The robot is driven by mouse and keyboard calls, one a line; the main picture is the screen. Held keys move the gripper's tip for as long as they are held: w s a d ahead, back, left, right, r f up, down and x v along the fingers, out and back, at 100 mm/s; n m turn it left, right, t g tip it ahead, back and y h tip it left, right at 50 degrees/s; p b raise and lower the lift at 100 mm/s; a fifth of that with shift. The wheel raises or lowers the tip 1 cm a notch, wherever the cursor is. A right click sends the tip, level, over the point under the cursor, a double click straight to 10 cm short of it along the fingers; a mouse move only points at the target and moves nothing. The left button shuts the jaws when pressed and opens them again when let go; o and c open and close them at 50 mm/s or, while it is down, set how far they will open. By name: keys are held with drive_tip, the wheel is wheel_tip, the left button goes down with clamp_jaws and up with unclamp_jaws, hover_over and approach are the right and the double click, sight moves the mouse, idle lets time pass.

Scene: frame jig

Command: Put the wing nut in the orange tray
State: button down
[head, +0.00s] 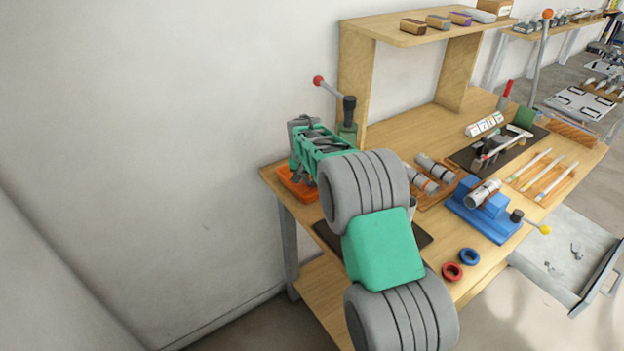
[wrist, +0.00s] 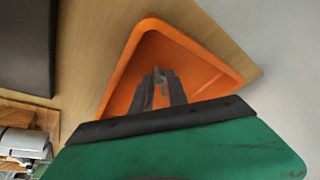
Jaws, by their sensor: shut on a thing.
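The orange tray (wrist: 200,62) lies on the wooden bench near its corner in the wrist view. In the head view the orange tray (head: 288,182) shows at the bench's left end, partly hidden by my arm. My gripper (wrist: 160,80) is over the tray, pointing down into it. Its jaws are shut on a small grey metal piece, the wing nut (wrist: 158,75), held between the fingertips. I cannot tell if the piece touches the tray floor. In the head view my fingertips are hidden behind my wrist.
A dark mat (head: 328,236) lies beside the tray. A green-based lever device (head: 348,130) stands behind my gripper. A blue fixture (head: 487,212) holds a cylinder. An open drawer (head: 565,262) sticks out at right.

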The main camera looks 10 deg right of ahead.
drive_tip(key=shift+f, duration=0.25)
drive_tip(key=c, duration=1.3)
unclamp_jaws()
drive_tip(key=shift+r, duration=0.1)
drive_tip(key=shift+r, duration=0.25)
drive_tip(key=b+v, duration=0.1)
drive_tip(key=v, duration=1)
drive_tip(key=shift+s+r+b, duration=0.2)
drive_tip(key=shift+r+b, duration=0.1)
drive_tip(key=shift+r, duration=0.05)
